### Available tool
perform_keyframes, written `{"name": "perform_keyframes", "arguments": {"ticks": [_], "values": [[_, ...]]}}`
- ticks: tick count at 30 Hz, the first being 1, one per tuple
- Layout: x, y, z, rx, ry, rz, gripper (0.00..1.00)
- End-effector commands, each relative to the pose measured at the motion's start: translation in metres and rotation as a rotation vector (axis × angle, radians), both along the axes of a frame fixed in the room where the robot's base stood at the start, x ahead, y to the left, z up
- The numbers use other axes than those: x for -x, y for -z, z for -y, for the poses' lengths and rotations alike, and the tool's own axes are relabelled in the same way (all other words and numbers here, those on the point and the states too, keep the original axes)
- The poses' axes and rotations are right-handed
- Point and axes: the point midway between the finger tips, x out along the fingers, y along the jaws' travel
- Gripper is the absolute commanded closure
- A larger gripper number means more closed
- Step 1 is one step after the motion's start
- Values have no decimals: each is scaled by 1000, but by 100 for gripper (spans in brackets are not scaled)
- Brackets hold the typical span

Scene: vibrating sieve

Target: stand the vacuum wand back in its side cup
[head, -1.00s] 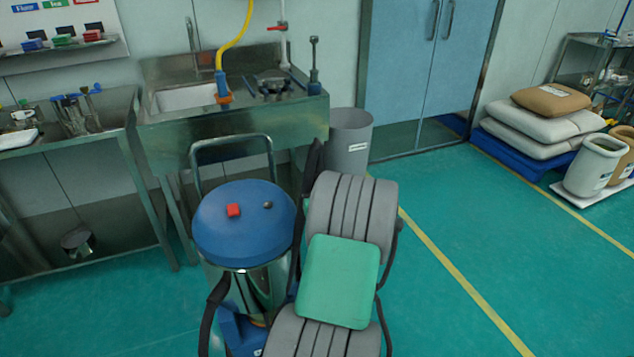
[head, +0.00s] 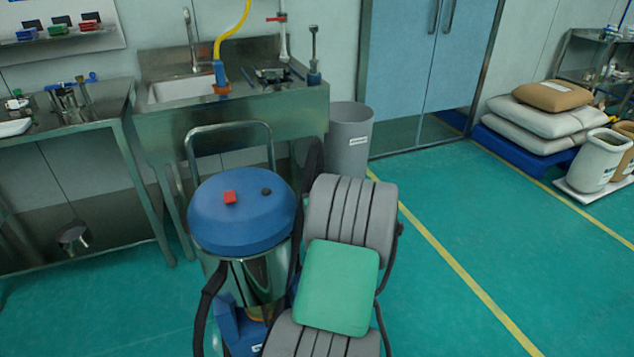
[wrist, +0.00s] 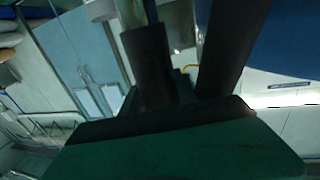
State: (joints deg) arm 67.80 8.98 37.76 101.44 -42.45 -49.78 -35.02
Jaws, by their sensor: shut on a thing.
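The vacuum has a round blue lid (head: 241,212) and a shiny steel drum (head: 262,280), and stands left of my arm in the head view. A blue block (head: 230,325) sits low at its front. The side cup cannot be made out clearly. In the wrist view, my gripper (wrist: 180,80) shows dark fingers and is shut on what appears to be the vacuum wand (wrist: 138,12), a narrow tube seen at the top. The view is dim, and the wand's lower end is hidden. In the head view my arm hides the gripper and wand.
A black hose (head: 203,308) curves beside the drum. A handle (head: 228,128) rises behind the lid. Behind stand a steel sink (head: 232,122) and a grey bin (head: 349,135). Stacked sacks (head: 545,120) lie far right. The green floor right of my arm is clear.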

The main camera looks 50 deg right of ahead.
Motion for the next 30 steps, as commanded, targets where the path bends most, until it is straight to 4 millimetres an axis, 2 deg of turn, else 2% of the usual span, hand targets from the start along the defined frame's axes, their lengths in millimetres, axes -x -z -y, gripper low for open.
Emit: {"name": "perform_keyframes", "arguments": {"ticks": [10, 30], "values": [[0, -2, 0, 2, 0, 2, 100], [0, 12, 0, 3, 0, 3, 100]]}}
